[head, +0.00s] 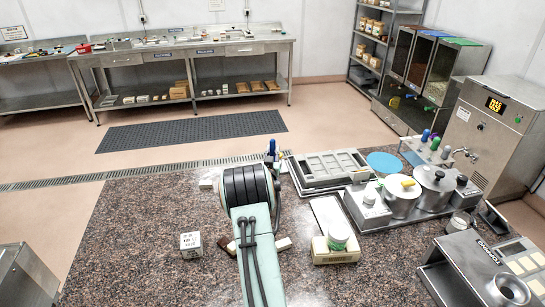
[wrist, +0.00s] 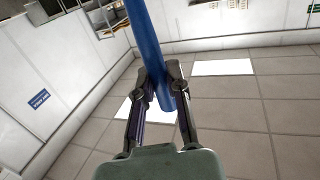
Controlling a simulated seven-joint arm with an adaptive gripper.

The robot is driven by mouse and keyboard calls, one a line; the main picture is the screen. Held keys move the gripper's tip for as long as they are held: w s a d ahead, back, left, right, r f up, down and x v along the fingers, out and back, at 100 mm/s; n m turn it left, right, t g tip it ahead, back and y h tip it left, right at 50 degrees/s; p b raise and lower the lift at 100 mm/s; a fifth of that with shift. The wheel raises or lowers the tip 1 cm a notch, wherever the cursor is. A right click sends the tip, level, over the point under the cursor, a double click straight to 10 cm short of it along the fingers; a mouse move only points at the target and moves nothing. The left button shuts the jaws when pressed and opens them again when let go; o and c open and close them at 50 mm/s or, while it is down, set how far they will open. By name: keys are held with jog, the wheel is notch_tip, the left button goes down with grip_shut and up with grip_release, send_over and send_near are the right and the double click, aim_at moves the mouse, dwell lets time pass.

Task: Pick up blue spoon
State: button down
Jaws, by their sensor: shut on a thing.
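The blue spoon (wrist: 146,40) runs as a long blue bar between the two fingers of my gripper (wrist: 160,90) in the wrist view. The fingers are closed on it from both sides. Its upper end leaves the frame, so I cannot see its whole shape. In the head view a small blue piece (head: 272,146) shows upright just beyond my arm, above the far edge of the speckled counter. My gripper is mostly hidden behind my arm there.
A grey mould tray (head: 300,187) lies on the counter (head: 130,215) right of my arm. A small white box (head: 190,244) stands left of my arm. The counter's left side is mostly clear.

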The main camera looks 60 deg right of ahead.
jog(key=shift+r, duration=1.35)
